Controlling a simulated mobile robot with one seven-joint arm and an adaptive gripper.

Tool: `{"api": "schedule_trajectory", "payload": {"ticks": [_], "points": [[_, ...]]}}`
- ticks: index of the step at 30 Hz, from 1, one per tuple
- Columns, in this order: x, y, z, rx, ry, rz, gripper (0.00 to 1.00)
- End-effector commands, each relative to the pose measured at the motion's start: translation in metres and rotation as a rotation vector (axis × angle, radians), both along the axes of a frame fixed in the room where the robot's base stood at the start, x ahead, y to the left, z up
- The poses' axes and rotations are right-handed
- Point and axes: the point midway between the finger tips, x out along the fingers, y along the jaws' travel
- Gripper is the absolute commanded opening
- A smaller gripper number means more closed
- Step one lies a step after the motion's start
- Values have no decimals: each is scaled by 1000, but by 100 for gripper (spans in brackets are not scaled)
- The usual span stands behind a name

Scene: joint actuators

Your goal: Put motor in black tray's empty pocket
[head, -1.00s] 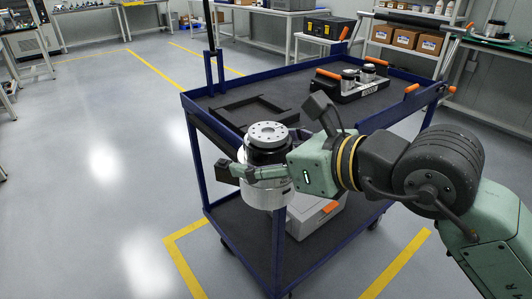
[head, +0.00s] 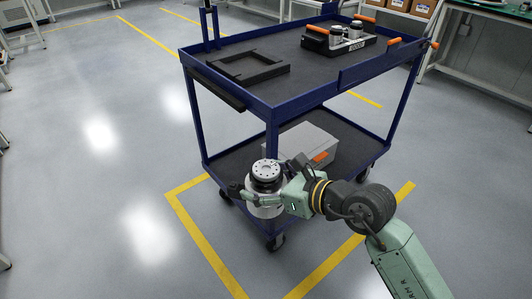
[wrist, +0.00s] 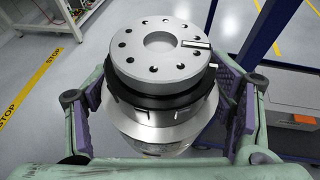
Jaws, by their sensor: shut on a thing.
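The motor (head: 267,178) is a silver and black cylinder with a round, holed top plate. My gripper (head: 262,196) is shut around its sides and holds it upright, off the floor. In the wrist view the motor (wrist: 160,60) sits between both finger pads of my gripper (wrist: 168,118). The black tray (head: 322,46) has orange handles and stands at the back right of the cart's top shelf, well away from my gripper.
The blue cart (head: 300,98) has raised rims and corner posts. An empty dark square frame (head: 272,73) lies at the left of its top shelf. A grey case (head: 290,145) with an orange latch is on the lower shelf. The floor to the left is clear.

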Motion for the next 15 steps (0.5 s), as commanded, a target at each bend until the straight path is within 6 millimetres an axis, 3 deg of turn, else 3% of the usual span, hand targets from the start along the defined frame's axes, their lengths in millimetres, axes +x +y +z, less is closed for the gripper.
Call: {"api": "schedule_trajectory", "payload": {"ticks": [15], "points": [[50,16,-221,16,-4,77,13]]}}
